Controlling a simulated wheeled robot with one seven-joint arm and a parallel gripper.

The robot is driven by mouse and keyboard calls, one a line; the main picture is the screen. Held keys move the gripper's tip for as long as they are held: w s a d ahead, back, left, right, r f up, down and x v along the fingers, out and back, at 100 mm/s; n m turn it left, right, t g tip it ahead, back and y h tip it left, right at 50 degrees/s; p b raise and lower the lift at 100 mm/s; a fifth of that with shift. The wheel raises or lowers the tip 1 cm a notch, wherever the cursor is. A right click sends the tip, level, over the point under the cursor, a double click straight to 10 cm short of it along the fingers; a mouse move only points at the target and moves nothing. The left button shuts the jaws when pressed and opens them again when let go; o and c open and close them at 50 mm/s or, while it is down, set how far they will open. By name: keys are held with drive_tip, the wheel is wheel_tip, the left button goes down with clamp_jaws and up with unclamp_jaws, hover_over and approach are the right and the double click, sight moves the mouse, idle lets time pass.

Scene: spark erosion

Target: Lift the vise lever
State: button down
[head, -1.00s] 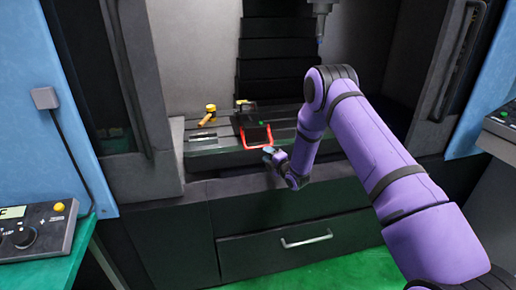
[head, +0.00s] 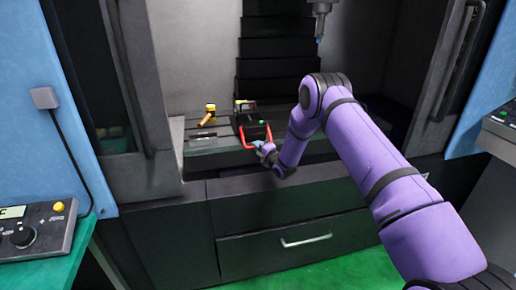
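The red U-shaped vise lever (head: 244,137) is at the front of the small dark vise (head: 246,118) on the machine table. Its front part sits near the table's front edge. My gripper (head: 259,147) is at the right front of the lever, overlapping its front bar in the picture. It is small here, and I cannot tell whether its fingers are open or closed around the bar.
A yellow-headed hammer-like tool (head: 211,111) lies left of the vise on the slotted machine table (head: 202,145). The machine's spindle (head: 320,22) hangs above right. Dark door frames stand on both sides. A drawer cabinet (head: 265,240) is below.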

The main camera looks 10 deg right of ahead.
drive_tip(key=shift+r, duration=0.1)
drive_tip(key=shift+r+m+g+h, duration=0.35)
drive_tip(key=shift+r+g, duration=0.55)
drive_tip(key=shift+r, duration=0.75)
drive_tip(key=shift+r+m+g+h, duration=0.3)
drive_tip(key=shift+r+g, duration=0.6)
drive_tip(key=shift+r, duration=0.8)
drive_tip(key=shift+r+m+g+h, duration=0.3)
drive_tip(key=shift+r+g, duration=0.6)
drive_tip(key=shift+r, duration=0.75)
drive_tip(key=shift+w+r, duration=0.1)
drive_tip(key=shift+r, duration=0.05)
drive_tip(key=c, duration=1.1)
unclamp_jaws()
drive_tip(key=shift+c, duration=0.2)
